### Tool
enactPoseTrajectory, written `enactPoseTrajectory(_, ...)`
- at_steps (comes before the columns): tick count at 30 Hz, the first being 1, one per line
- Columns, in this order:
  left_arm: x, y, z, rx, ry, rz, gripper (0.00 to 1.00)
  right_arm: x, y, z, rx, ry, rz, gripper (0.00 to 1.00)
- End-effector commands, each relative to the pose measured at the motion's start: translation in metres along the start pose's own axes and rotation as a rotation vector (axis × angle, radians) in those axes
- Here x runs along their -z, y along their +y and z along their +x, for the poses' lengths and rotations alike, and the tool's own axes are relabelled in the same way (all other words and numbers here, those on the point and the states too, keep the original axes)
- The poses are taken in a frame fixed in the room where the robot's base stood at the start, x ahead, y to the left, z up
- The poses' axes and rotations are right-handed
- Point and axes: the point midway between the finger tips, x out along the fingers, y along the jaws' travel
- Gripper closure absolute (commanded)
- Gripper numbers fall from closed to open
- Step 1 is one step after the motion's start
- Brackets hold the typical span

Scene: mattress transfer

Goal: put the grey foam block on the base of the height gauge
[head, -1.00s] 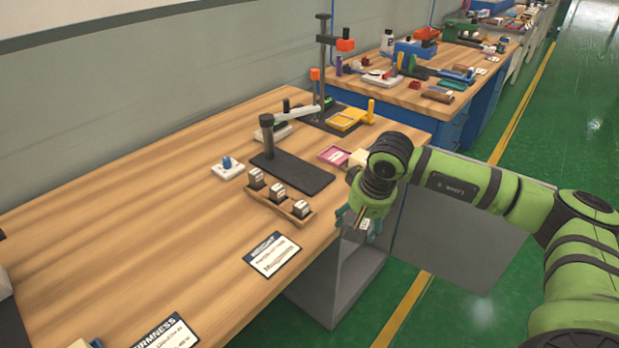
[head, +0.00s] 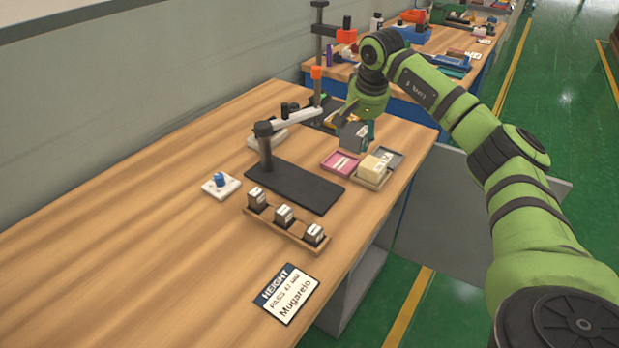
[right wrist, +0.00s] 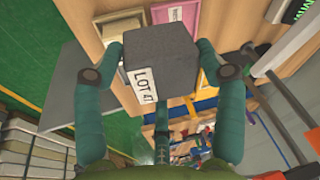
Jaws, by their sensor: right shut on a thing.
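The grey foam block (head: 354,137) is held in my right gripper (head: 362,122) above the back right part of the bench. The height gauge has a flat black base (head: 295,188), a dark post (head: 265,150) and a light arm (head: 298,121) reaching back and to the right. The top of the base looks bare. The block is behind and to the right of the base. My left gripper is in neither view.
A pink tray (head: 341,163) and a tray with a cream block (head: 375,167) lie right of the base. A wooden rack (head: 288,230) with small dark blocks lies in front. A white plate with a blue knob (head: 221,185) is at left. A tall stand (head: 317,50) rises behind.

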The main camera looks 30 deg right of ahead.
Motion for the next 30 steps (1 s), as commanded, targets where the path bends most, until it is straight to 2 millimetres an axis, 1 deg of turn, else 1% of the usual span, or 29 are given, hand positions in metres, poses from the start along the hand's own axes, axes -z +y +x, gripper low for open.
enactPoseTrajectory(1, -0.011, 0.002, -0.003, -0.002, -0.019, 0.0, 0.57, -0.009, -0.008, 0.006, -0.002, -0.004, -0.008, 0.57)
enactPoseTrajectory(3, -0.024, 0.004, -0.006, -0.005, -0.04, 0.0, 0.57, -0.02, -0.021, 0.014, -0.002, -0.005, -0.009, 0.57)
enactPoseTrajectory(6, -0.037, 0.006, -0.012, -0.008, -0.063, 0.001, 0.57, -0.037, -0.038, 0.026, -0.001, -0.005, -0.009, 0.57)
enactPoseTrajectory(9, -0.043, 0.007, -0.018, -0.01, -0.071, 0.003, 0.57, -0.053, -0.055, 0.037, 0.0, -0.005, -0.007, 0.57)
enactPoseTrajectory(12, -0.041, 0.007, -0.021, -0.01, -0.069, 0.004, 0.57, -0.065, -0.068, 0.047, 0.0, -0.005, -0.006, 0.57)
enactPoseTrajectory(14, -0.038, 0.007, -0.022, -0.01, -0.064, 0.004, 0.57, -0.07, -0.073, 0.051, 0.0, -0.003, -0.005, 0.57)
enactPoseTrajectory(19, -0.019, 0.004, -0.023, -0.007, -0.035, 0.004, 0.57, -0.077, -0.078, 0.06, -0.001, -0.003, -0.001, 0.57)
enactPoseTrajectory(21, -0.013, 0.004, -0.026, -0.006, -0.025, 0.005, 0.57, -0.08, -0.077, 0.069, -0.003, -0.005, -0.001, 0.57)
enactPoseTrajectory(25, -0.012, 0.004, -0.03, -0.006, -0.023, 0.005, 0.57, -0.084, -0.075, 0.087, -0.002, -0.004, -0.001, 0.57)
enactPoseTrajectory(27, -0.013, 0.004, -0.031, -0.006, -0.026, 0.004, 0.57, -0.085, -0.074, 0.093, -0.001, -0.003, -0.001, 0.57)
enactPoseTrajectory(30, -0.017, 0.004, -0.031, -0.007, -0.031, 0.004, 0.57, -0.085, -0.074, 0.096, 0.001, -0.001, -0.001, 0.57)
